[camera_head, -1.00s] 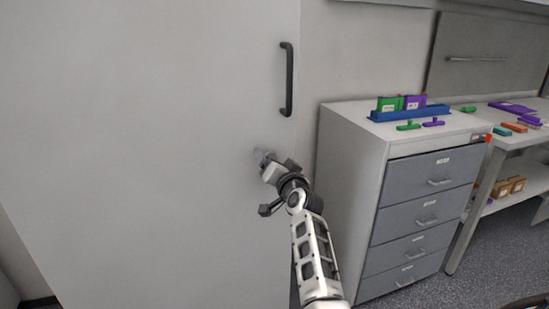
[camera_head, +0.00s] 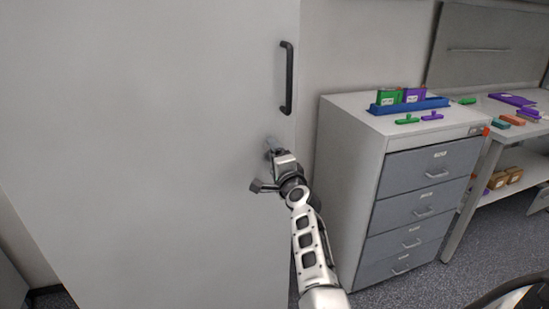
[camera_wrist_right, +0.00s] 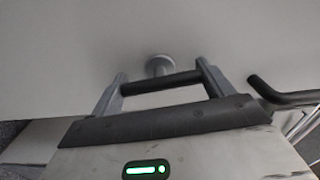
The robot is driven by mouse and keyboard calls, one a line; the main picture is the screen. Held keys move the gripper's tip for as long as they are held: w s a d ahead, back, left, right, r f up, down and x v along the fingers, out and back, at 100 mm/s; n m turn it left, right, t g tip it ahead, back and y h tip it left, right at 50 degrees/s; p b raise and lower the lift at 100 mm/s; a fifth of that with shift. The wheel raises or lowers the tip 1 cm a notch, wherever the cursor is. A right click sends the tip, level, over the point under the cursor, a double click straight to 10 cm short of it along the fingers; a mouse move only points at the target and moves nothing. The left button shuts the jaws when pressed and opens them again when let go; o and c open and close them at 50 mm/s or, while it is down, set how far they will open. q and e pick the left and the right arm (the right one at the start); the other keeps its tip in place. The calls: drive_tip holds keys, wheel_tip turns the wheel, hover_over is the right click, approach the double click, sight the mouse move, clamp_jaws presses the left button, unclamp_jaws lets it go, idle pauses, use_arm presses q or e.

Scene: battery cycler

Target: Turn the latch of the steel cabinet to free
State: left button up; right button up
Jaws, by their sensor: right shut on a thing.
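The steel cabinet (camera_head: 130,130) is a tall pale grey door front filling the left of the head view, with a black vertical handle (camera_head: 288,78) near its right edge. My right gripper (camera_head: 273,147) is at the door below that handle. In the right wrist view its two fingers (camera_wrist_right: 161,80) stand on either side of a dark bar, the latch (camera_wrist_right: 160,84), and are shut on its ends. A round grey boss (camera_wrist_right: 158,64) shows on the door behind the bar. In the head view the gripper mostly hides the latch. My left gripper is not in view.
A drawer cabinet (camera_head: 352,160) stands just right of my right arm, with a blue rack (camera_head: 408,106) and green and purple pieces on top. A bench (camera_head: 515,130) with small parts is further right. The black handle also shows in the wrist view (camera_wrist_right: 280,97), close right of the fingers.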

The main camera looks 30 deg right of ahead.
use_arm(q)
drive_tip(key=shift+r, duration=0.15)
use_arm(e)
drive_tip(key=shift+m, duration=0.7)
drive_tip(key=o, duration=0.9)
